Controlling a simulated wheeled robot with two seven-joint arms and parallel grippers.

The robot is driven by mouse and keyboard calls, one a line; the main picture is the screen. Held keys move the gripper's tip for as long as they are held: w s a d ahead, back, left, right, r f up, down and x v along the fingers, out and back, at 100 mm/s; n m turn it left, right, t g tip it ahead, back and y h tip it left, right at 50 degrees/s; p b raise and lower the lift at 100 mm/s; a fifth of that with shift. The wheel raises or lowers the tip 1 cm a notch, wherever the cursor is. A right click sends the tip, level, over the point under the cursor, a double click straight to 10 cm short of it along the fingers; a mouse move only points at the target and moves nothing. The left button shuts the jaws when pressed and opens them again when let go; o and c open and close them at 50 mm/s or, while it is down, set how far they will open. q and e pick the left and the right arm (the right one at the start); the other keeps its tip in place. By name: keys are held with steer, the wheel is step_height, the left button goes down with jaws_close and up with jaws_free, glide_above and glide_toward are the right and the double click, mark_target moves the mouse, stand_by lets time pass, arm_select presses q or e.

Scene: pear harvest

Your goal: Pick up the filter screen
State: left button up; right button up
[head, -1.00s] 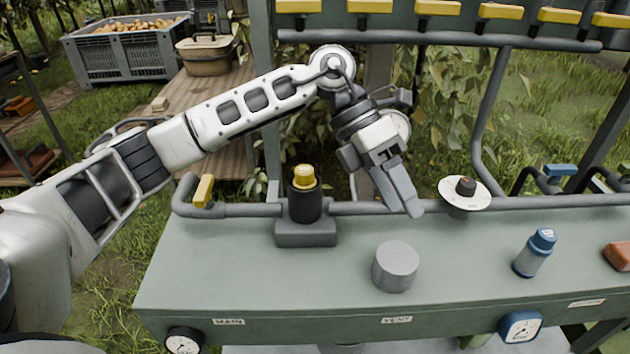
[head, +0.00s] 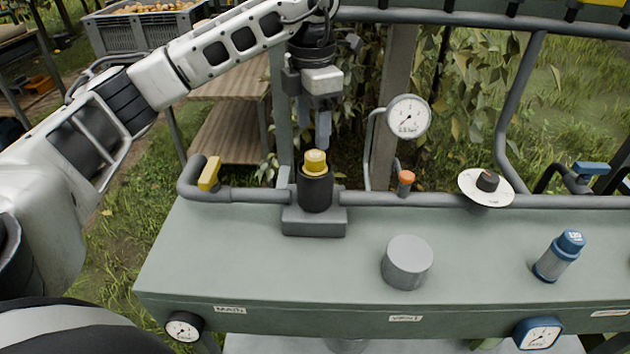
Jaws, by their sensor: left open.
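My left gripper (head: 314,128) is in the upper middle of the head view, pointing down with its fingers apart and nothing between them. It hangs just above a black cylindrical housing (head: 315,190) with a yellow cap (head: 315,162), apart from it. The housing stands upright on a grey block on the pipe at the back of the green bench (head: 260,265). I cannot make out a filter screen for certain; the inside of the housing is hidden. My right gripper is not in view.
A plain grey cylinder (head: 407,262) and a blue-capped bottle (head: 559,257) stand on the bench. A pipe (head: 410,201) runs along its back, with a yellow lever (head: 209,173), a white disc (head: 486,187) and a gauge (head: 408,117). The bench's left front is clear.

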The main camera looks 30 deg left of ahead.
mark_target(315, 155)
arm_select(q)
steer(key=shift+w+d+f, duration=0.1)
steer(key=shift+f, duration=1.35)
steer(key=shift+w+f, duration=0.1)
steer(key=shift+f, duration=1.35)
jaws_close()
